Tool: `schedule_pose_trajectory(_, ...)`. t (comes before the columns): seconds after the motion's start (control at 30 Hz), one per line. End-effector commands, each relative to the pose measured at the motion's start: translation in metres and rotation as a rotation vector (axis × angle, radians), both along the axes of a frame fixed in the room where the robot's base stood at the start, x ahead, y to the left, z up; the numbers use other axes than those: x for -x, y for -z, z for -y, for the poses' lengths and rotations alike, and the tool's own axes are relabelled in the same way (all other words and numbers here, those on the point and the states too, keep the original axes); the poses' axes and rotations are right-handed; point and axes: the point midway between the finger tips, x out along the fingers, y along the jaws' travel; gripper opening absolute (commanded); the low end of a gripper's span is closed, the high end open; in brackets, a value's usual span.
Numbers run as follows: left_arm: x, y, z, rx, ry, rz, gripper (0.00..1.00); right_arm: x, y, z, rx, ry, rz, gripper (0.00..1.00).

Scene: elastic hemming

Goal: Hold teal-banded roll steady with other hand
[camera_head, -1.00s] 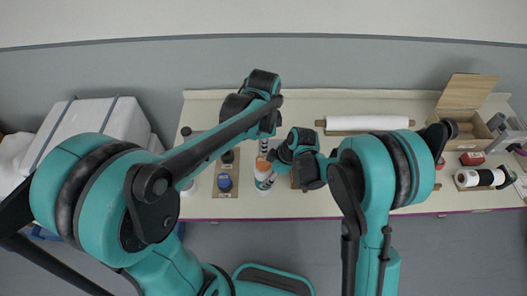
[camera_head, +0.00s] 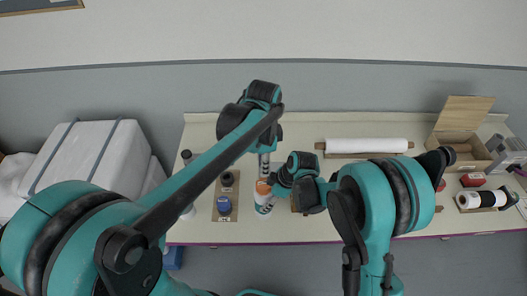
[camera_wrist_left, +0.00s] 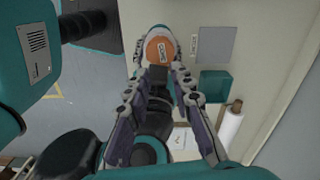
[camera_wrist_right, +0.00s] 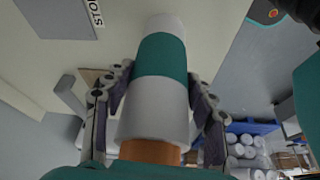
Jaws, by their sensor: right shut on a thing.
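The teal-banded roll (camera_head: 263,208) is white with an orange core end and stands near the table's front edge in the head view. In the right wrist view the white roll with its teal band (camera_wrist_right: 161,56) lies between the fingers of my right gripper (camera_wrist_right: 158,85), which is shut on it. My left gripper (camera_head: 264,172) is just above the roll. In the left wrist view the roll's orange end (camera_wrist_left: 159,48) faces me beyond the fingers of my left gripper (camera_wrist_left: 160,78), which are apart. Whether they touch the roll I cannot tell.
A black spool (camera_head: 227,179) and a blue spool (camera_head: 224,206) stand left of the roll. A long white roll (camera_head: 365,145) lies at the back. A wooden box (camera_head: 455,143), a red box (camera_head: 472,180) and a black-and-white roll (camera_head: 482,199) are at the right.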

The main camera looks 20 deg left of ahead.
Motion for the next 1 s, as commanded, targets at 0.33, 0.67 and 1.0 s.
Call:
schedule_pose_trajectory(0.33,0.001,-0.068,0.000,0.000,0.000,0.001,0.23,0.000,0.001,0.000,0.000,0.000,0.001,0.06)
schedule_pose_trajectory(0.67,0.000,-0.074,0.001,-0.001,0.065,0.001,0.68,-0.001,0.001,0.000,-0.001,0.001,0.002,0.06)
schedule_pose_trajectory(1.0,-0.001,-0.020,0.001,-0.001,0.540,0.000,0.68,-0.001,0.000,-0.001,-0.001,0.001,0.003,0.06)
